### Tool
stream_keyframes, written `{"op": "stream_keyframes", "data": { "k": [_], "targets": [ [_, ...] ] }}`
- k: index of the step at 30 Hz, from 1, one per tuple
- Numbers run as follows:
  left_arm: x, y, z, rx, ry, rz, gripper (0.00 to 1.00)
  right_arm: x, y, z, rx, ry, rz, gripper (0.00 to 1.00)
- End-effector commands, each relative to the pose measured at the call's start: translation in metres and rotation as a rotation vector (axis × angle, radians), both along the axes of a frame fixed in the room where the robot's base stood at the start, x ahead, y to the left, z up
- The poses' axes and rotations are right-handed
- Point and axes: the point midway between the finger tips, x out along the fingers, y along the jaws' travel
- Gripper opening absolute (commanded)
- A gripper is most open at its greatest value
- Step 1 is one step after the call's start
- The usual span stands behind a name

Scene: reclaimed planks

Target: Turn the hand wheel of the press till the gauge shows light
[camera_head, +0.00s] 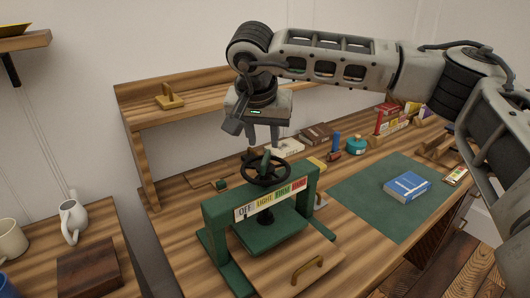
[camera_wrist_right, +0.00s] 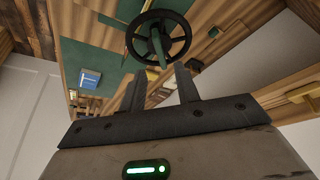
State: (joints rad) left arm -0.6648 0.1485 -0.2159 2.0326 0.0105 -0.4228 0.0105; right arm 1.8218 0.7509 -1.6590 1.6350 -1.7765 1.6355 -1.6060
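The green press (camera_head: 213,222) stands on the wooden bench, with its black hand wheel (camera_head: 285,172) lying flat on top. A green handle or bar crosses the wheel. The gauge strip (camera_head: 271,199) on the press front has OFF, LIGHT, FIRM and a red section; I cannot make out which one is marked. My right gripper (camera_head: 263,138) hangs just above and behind the wheel, fingers down, open and empty. In the right wrist view, the hand wheel (camera_wrist_right: 183,50) is just beyond the parted fingertips (camera_wrist_right: 160,80), apparently apart from them. My left gripper is out of view.
A wooden board with a brass handle (camera_head: 307,269) lies in front of the press. A blue book (camera_head: 408,186) rests on the green mat (camera_head: 360,205) to the right. A shelf (camera_head: 190,112) runs behind the gripper. Bottles and boxes stand along the back.

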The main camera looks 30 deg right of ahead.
Motion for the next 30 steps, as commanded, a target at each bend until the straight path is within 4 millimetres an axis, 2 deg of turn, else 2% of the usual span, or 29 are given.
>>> {"op": "stream_keyframes", "data": {
  "k": [3, 9, 15, 23, 26, 27, 30],
  "targets": [
    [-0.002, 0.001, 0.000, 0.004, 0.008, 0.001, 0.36, 0.007, -0.006, -0.023, 0.000, 0.004, -0.001, 0.32],
    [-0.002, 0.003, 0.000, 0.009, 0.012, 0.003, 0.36, 0.016, -0.013, -0.050, 0.001, 0.002, 0.000, 0.32],
    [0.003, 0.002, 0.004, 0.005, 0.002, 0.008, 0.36, 0.020, -0.016, -0.061, 0.001, -0.001, 0.000, 0.32],
    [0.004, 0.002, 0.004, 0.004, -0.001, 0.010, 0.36, 0.020, -0.016, -0.062, 0.001, -0.001, 0.000, 0.32],
    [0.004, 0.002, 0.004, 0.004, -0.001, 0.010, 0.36, 0.020, -0.016, -0.062, 0.001, -0.001, 0.000, 0.04],
    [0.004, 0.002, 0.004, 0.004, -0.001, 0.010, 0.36, 0.020, -0.016, -0.062, 0.001, -0.001, 0.000, 0.00],
    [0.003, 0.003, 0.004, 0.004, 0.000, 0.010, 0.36, 0.020, -0.016, -0.062, 0.001, -0.001, 0.000, 0.00]
  ]
}}
